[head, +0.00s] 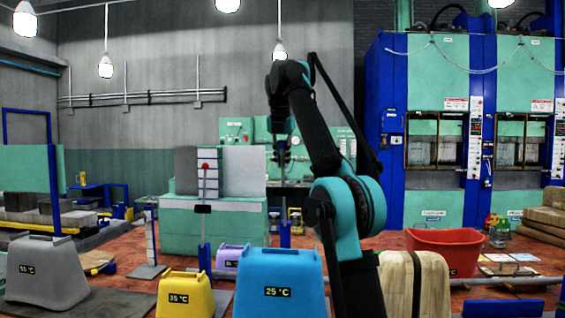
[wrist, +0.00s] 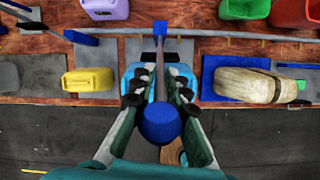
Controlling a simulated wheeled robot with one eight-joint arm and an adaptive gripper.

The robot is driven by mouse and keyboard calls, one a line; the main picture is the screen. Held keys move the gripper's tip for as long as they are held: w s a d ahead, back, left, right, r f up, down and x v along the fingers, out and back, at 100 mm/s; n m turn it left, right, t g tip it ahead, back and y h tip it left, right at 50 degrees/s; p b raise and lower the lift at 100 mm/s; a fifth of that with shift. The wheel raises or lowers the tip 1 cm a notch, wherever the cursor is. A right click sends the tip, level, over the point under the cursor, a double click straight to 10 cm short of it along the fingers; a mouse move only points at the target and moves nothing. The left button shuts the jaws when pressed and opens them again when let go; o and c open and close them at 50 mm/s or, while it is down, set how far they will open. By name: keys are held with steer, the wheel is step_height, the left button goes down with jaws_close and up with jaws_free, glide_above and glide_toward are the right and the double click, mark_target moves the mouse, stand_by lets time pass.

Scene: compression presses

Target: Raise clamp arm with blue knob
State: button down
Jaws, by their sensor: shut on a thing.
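The clamp arm's blue knob (wrist: 162,124) is a round ball in the middle of the wrist view. Its grey rod (wrist: 160,62) runs up the picture from the knob to a blue mount (wrist: 160,28). My gripper (wrist: 160,92) is shut on the knob and rod, one finger on each side. In the head view my gripper (head: 284,158) points down over the rod, which stands above a blue post (head: 285,235). The knob is not clear there. A second clamp arm with a red knob (head: 204,166) stands upright to the left.
A blue bin marked 25 °C (head: 280,282) stands in front of the post. A yellow bin (head: 186,295), grey bin (head: 48,270) and purple bin (head: 228,257) are left. A red bin (head: 445,250) and a wooden block (head: 428,285) are right. Tall presses (head: 440,90) stand behind.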

steer(key=shift+s+r, duration=0.1)
steer(key=c, duration=1.6)
jaws_free()
steer(key=shift+s+r, duration=0.1)
steer(key=shift+s+a+r, duration=0.1)
steer(key=shift+s+r, duration=0.2)
steer(key=shift+r, duration=0.3)
steer(key=s+a, duration=0.2)
steer(key=s, duration=0.9)
steer(key=shift+s, duration=0.3)
steer(key=shift+f, duration=0.1)
